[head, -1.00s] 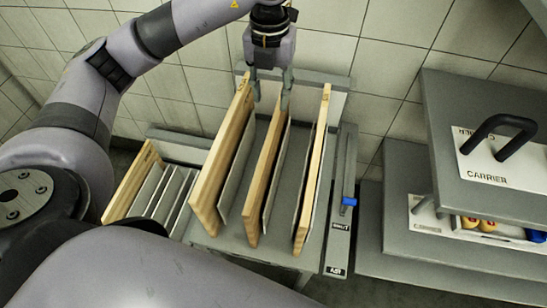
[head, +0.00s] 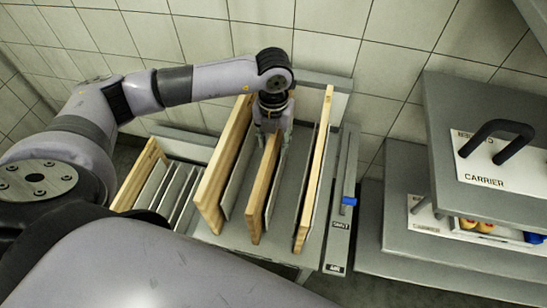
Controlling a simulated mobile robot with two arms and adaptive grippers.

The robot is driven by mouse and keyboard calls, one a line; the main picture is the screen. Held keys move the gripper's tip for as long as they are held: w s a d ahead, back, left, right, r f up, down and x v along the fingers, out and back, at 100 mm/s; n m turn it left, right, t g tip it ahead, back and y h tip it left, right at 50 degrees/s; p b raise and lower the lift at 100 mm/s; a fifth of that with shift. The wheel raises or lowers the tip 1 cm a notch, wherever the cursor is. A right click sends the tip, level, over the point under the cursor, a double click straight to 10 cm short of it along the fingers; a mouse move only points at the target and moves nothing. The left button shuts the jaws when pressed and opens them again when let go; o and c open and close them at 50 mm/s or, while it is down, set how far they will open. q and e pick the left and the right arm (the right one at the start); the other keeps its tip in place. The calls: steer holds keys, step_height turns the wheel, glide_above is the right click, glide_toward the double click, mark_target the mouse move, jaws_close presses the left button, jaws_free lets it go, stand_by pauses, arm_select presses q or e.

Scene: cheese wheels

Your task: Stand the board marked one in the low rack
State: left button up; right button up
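Three wooden boards stand on edge in the taller rack (head: 230,238): a left board (head: 222,170), a middle board (head: 262,195) and a right board (head: 316,170). I cannot read a number on any of them, so I cannot tell which is marked one. The low rack (head: 185,140) stands to the left, with a wooden board (head: 138,172) in its leftmost place and grey dividers beside it. My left gripper (head: 271,132) is down at the top far end of the middle board, fingers around or against it; whether they grip is unclear. My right gripper is out of view.
Grey dividers (head: 240,175) stand between the boards. A slider with a blue knob (head: 349,201) runs along the taller rack's right side. A grey shelf unit with a black-handled carrier (head: 490,165) stands at the right. A tiled wall (head: 390,40) is close behind.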

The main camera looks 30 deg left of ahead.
arm_select(q)
step_height(320, 180, down, 2)
jaws_close()
stand_by(0.6)
steer(key=shift+w+r, duration=0.15)
stand_by(0.5)
